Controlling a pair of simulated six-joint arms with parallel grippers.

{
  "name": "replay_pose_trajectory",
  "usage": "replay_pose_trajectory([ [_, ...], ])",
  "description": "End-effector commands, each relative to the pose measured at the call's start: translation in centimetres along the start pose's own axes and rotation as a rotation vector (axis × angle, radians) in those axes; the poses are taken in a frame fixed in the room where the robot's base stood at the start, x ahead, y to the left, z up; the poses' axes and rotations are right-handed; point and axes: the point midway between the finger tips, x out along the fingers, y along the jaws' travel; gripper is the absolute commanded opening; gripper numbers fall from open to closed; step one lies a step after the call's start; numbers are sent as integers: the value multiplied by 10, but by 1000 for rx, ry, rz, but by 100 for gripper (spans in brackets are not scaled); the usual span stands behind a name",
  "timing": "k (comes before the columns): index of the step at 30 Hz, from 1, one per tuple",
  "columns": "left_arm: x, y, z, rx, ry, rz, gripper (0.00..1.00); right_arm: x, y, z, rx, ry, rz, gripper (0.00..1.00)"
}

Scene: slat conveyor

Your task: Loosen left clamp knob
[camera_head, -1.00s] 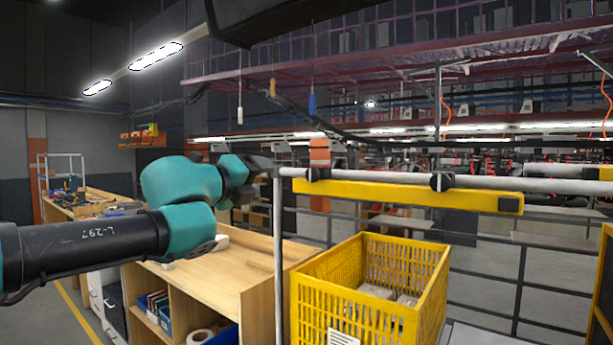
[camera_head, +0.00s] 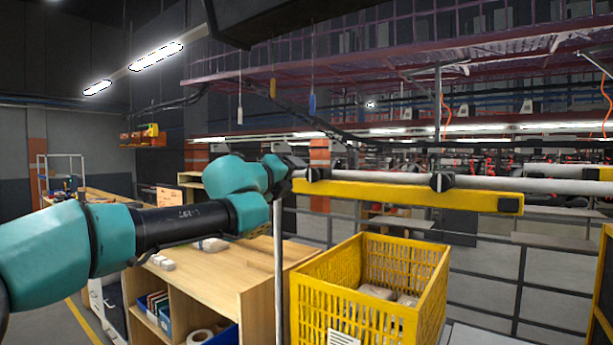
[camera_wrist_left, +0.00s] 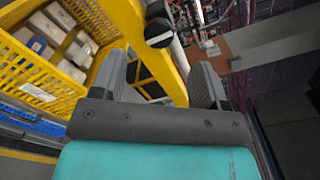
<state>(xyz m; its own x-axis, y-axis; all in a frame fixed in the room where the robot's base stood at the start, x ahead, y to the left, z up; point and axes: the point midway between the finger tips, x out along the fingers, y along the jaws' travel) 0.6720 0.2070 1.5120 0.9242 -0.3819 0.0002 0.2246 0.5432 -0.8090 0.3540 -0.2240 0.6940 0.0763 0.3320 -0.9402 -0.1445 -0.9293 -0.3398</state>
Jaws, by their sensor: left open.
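The left clamp knob (camera_head: 318,174) is a dark knob on the grey rail (camera_head: 560,186), near the left end of the yellow bar (camera_head: 400,194). My left gripper (camera_head: 297,166) is just left of this knob, level with the rail. In the left wrist view my left gripper (camera_wrist_left: 161,80) has its fingers apart with nothing held between them. A black knob (camera_wrist_left: 158,32) shows beyond the fingers, beside the yellow bar (camera_wrist_left: 158,62). Whether the fingertips touch it cannot be told. A second dark clamp (camera_head: 441,182) sits farther right on the rail. My right gripper is not in view.
A yellow crate (camera_head: 425,280) with packages stands below the bar. A grey post (camera_head: 278,270) rises at the rail's left end. A wooden workbench (camera_head: 255,262) stands at left. An orange block (camera_head: 319,150) shows just above the left clamp.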

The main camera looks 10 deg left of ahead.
Motion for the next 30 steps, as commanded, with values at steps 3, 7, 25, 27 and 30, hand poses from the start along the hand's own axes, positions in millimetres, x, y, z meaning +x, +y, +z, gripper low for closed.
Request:
replay_pose_trajectory([
  [3, 19, 1, 0, 1, 0, 1, 68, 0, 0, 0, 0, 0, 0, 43],
  [7, 38, 1, 0, 1, 0, 2, 68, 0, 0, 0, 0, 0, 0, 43],
  [25, 66, 0, 0, 0, 0, 1, 68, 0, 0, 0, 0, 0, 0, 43],
  [27, 66, 0, 0, 0, 0, 1, 67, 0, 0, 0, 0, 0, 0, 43],
  [30, 66, 0, 0, 0, 0, 1, 58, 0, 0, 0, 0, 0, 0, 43],
])
